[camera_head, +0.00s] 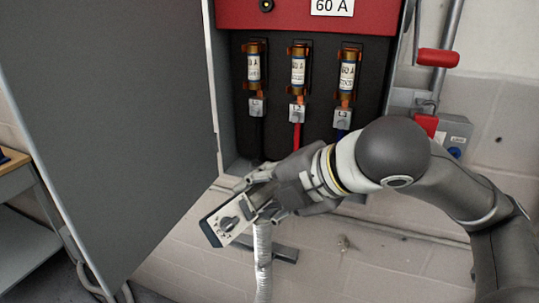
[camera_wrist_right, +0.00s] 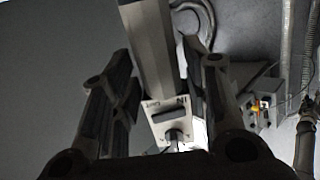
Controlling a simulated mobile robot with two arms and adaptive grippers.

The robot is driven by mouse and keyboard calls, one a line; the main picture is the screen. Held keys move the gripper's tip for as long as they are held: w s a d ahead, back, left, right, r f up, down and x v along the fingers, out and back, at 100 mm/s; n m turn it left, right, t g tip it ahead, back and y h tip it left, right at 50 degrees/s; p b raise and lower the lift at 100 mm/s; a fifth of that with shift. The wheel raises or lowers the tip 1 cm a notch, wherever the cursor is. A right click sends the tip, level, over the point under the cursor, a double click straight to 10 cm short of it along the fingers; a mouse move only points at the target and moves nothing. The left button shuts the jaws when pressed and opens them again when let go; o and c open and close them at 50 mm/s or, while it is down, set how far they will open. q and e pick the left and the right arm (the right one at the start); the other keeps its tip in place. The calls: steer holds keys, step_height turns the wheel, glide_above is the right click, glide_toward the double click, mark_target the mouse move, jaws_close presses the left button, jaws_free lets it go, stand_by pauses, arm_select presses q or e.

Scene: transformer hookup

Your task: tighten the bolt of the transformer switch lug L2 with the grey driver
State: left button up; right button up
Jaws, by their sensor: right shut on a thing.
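The switch lug L2 (camera_head: 297,112) is a grey metal lug at the lower end of the middle fuse, with a red cable below it. Its bolt is too small to make out clearly. My right gripper (camera_head: 251,196) is low in front of the cabinet, below and left of L2 and apart from it. It is shut on a grey tool with a dial (camera_head: 229,221), which has a pale face and a dark end. The tool (camera_wrist_right: 168,121) also shows between the fingers in the right wrist view. I cannot tell whether it is the grey driver. My left gripper is out of view.
Lug L1 (camera_head: 256,107) and lug L3 (camera_head: 342,118) flank L2. The open grey door (camera_head: 110,130) stands to the left. A red-handled lever (camera_head: 438,58) is on the right. A flexible conduit (camera_head: 263,260) runs below the cabinet. A bench (camera_head: 14,161) is far left.

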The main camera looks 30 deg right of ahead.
step_height(320, 180, up, 7)
steer(key=n+y, duration=0.3)
steer(key=shift+s+d+p, duration=0.4)
steer(key=shift+p, duration=0.05)
steer(key=shift+w+d+f, duration=0.1)
steer(key=shift+f, duration=0.05)
steer(key=shift+y, duration=0.3)
steer(key=shift+w+d+b, duration=0.4)
steer(key=shift+w+d, duration=1.25)
steer(key=shift+d, duration=0.2)
steer(key=shift+w+d+p, duration=0.35)
steer(key=shift+w+d, duration=0.5)
steer(key=shift+d, duration=0.2)
stand_by(2.4)
steer(key=shift+s+a, duration=1.45)
steer(key=shift+a, duration=0.25)
